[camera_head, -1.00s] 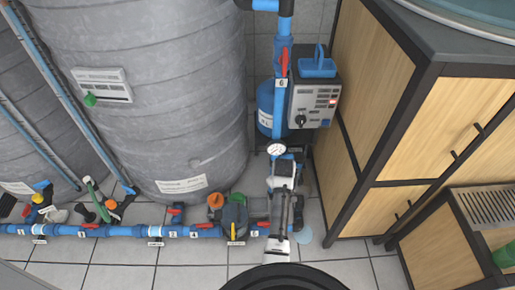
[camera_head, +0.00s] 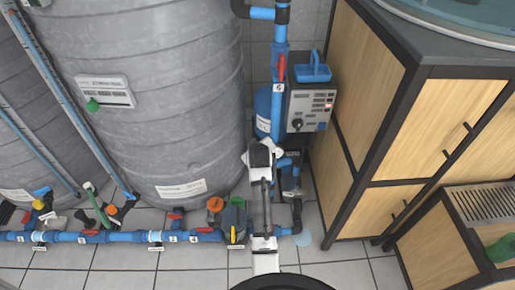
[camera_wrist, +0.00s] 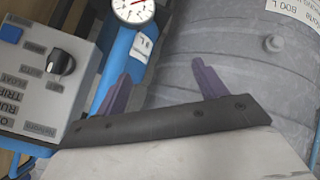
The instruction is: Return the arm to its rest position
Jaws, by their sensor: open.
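My gripper (camera_wrist: 162,88) shows in the wrist view as two purple fingers set well apart on a dark bar, with nothing between them. A grey tank (camera_wrist: 225,50) fills the view behind the fingers. In the head view my arm reaches up from the bottom, over the blue pipework at the foot of the control box. My fingers cannot be made out in the head view.
A pressure gauge (camera_wrist: 133,8) is close by. Wooden cabinets (camera_head: 440,130) stand right, large tanks (camera_head: 150,60) left. Valved pipes (camera_head: 120,237) run low.

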